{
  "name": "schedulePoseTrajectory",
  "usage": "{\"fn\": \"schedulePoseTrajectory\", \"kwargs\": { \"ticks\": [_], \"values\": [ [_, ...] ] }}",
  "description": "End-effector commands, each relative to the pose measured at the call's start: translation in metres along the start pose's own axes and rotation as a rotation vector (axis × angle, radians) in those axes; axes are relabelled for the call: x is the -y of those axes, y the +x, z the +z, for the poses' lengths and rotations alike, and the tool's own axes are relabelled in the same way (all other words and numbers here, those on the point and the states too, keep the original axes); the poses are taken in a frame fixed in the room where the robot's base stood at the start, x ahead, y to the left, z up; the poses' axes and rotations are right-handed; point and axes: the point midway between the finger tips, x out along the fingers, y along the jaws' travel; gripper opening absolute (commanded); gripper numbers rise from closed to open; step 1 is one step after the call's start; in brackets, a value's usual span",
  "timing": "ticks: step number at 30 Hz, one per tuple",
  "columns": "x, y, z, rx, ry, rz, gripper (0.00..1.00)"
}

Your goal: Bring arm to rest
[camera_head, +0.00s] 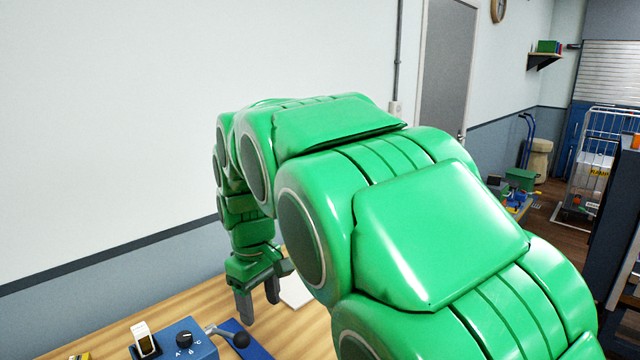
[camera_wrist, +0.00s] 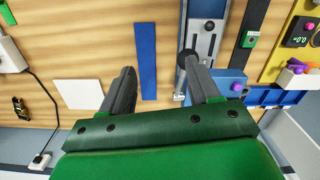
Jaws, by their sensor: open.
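My green arm (camera_head: 440,235) fills the middle and right of the head view, bent over and reaching down at the left. My gripper (camera_head: 258,298) hangs fingers down above the wooden bench (camera_head: 185,308). In the wrist view my gripper (camera_wrist: 163,90) has its two grey fingers spread apart with nothing between them. Below the gap lie bare wood and a blue strip (camera_wrist: 148,60). The right finger overlaps the black knob of a lever in the picture; I cannot tell whether they touch.
A blue box with a dial (camera_head: 180,342) stands at the bench front. A white square (camera_wrist: 79,93) lies left of the fingers. A yellow panel with a display (camera_wrist: 298,35) is at the right. The wall (camera_head: 110,110) rises behind the bench.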

Motion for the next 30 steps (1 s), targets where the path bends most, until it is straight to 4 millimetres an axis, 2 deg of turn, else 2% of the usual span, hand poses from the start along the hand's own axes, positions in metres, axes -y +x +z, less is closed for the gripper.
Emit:
{"fn": "schedulePoseTrajectory", "kwargs": {
  "ticks": [1,6,14,23,30],
  "values": [
    [-0.005,-0.002,0.018,0.002,0.039,-0.001,0.61],
    [-0.015,-0.003,0.072,0.013,0.171,-0.011,0.61],
    [-0.017,0.002,0.153,0.031,0.365,-0.028,0.61],
    [0.002,0.016,0.24,0.053,0.579,-0.05,0.61],
    [0.029,0.034,0.302,0.075,0.74,-0.069,0.61]
  ]
}}
